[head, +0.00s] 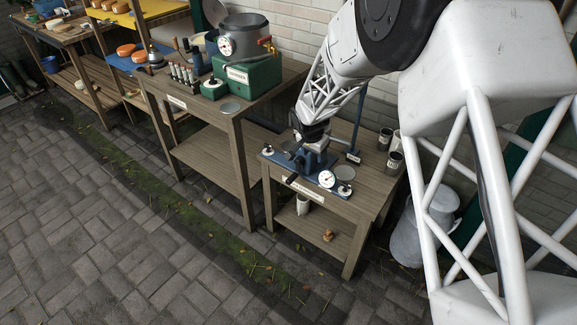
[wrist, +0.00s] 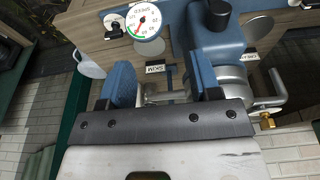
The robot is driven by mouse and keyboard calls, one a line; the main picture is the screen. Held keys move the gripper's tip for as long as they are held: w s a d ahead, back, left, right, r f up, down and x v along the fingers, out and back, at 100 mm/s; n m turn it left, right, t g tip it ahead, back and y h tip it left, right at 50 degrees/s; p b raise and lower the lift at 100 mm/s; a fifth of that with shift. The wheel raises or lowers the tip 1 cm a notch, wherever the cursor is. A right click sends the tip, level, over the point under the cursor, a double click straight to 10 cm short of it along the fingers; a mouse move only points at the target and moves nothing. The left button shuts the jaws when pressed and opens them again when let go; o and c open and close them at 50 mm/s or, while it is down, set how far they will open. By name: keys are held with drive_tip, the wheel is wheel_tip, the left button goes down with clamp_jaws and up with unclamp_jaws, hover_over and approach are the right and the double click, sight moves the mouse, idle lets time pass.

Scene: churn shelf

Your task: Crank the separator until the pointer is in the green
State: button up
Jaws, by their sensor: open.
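The separator (wrist: 212,45) is a blue machine with a dark cap and a metal bowl part. In the head view its blue base (head: 323,163) stands on the low wooden table, partly behind my gripper (head: 312,137). Its white round dial (wrist: 145,22) has red and green marks and also shows in the head view (head: 327,178). The pointer is too small to read surely. In the wrist view my gripper (wrist: 164,88) is open, its blue finger pads apart beside the blue body. A pale metal bar shows between them; whether it is the crank is unclear.
Labels SKIM (wrist: 155,69) and CREAM (wrist: 276,76) mark the machine. A metal pipe (wrist: 270,100) with a brass end is at right. Several cans (head: 395,160) stand at the table's right, and a milk churn (head: 425,225) is on the floor. A taller bench (head: 215,112) stands left.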

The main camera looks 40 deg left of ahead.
approach(291, 177)
drive_tip(key=shift+x, duration=1)
drive_tip(key=shift+s, duration=0.1)
drive_tip(key=shift+f, duration=0.2)
drive_tip(key=shift+x, duration=3.95)
drive_tip(key=shift+f, duration=0.25)
drive_tip(key=c, duration=1)
drive_tip(key=shift+o, duration=0.2)
